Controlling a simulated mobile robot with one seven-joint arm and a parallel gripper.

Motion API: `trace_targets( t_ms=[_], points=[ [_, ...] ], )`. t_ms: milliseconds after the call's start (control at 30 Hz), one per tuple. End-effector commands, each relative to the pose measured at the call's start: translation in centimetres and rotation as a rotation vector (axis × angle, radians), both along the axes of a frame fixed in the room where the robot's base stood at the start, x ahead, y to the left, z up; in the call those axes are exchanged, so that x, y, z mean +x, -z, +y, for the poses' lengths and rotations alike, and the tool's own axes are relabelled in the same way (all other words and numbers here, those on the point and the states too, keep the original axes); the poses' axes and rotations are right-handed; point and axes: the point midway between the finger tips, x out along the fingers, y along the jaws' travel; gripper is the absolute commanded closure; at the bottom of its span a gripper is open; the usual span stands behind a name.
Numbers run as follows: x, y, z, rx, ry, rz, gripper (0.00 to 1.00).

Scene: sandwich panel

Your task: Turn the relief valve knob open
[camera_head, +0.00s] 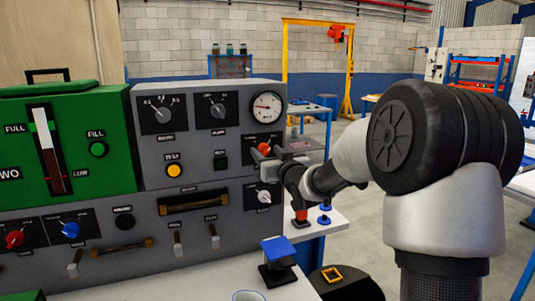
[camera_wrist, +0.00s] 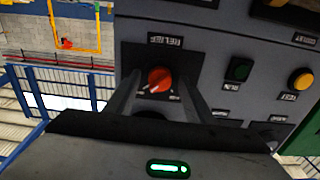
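The relief valve knob (camera_wrist: 160,79) is red, with a white pointer mark, on a dark plate under an upside-down RELIEF label in the wrist view. In the head view the red knob (camera_head: 264,148) shows at the right end of the grey panel, below the gauge, partly hidden by my gripper. My gripper (camera_head: 268,158) is at the panel front by the knob. In the wrist view my gripper (camera_wrist: 158,76) is open, with one finger on each side of the knob and visible gaps between. I cannot tell how deep the fingertips reach.
A pressure gauge (camera_head: 267,107) sits above the knob and a white knob (camera_head: 264,196) below it. A green button (camera_wrist: 238,70) and a yellow button (camera_wrist: 301,79) are beside it. A blue-topped block (camera_head: 278,250) stands on the bench (camera_head: 210,278).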

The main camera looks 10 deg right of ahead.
Motion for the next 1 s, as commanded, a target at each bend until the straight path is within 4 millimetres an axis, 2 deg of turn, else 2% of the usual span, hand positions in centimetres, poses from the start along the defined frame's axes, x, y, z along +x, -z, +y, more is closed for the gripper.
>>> trace_targets(
  t_ms=[233, 367, 467, 800, 1000],
  points=[
    [-0.2, 0.0, 0.0, -0.001, 0.000, 0.000, 0.51],
    [-1.3, -0.1, -0.3, -0.002, 0.001, 0.000, 0.51],
    [-3.2, -0.1, -0.6, -0.003, 0.001, 0.000, 0.51],
    [-11.4, -0.1, -2.3, -0.003, 0.002, 0.000, 0.51],
    [-15.1, -0.1, -3.1, -0.002, 0.002, 0.000, 0.51]
  ],
)
